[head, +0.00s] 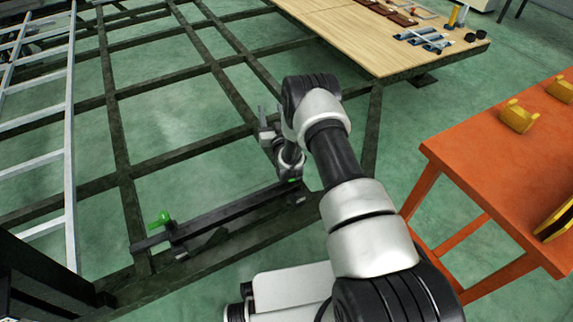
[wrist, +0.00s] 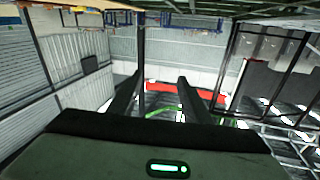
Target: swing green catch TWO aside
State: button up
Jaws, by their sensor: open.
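A bright green catch (head: 162,218) stands at the left end of a dark bar (head: 220,212) along the near side of the chassis. A small green spot (head: 293,180) shows at the bar's right end, mostly hidden by my wrist; I cannot tell whether it is a second catch. No number is readable. My gripper (head: 270,109) is above the right part of the frame, well right of the left green catch and apart from it. In the wrist view its two fingers (wrist: 158,92) are spread, with nothing held between them.
Dark chassis beams (head: 118,150) form an open grid over the green floor. A pale ladder-like frame (head: 70,130) lies left. A wooden deck (head: 370,35) with small parts is at the back, and an orange table (head: 490,165) with yellow pieces (head: 518,117) at right.

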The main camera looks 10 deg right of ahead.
jog(key=s+d+f+n+g+y, duration=0.1)
jog(key=s+d+f+n+y, duration=0.45)
jog(key=d, duration=0.25)
jog(key=s+d+f+n+g+y, duration=0.2)
jog(key=s+f+g+y, duration=0.1)
jog(key=s, duration=0.5)
jog(key=s+d+f+n+g+y, duration=0.2)
jog(key=s+f+n+g+y, duration=0.15)
jog(key=s, duration=0.55)
jog(key=shift+m+t, duration=0.45)
jog(key=shift+m, duration=0.05)
jog(key=x, duration=0.4)
jog(key=b+x, duration=0.1)
jog(key=x, duration=0.3)
jog(key=b+x, duration=0.1)
jog(key=x, duration=0.3)
jog(key=shift+w+d+r, duration=0.1)
jog(key=shift+r, duration=0.2)
jog(key=c, duration=1)
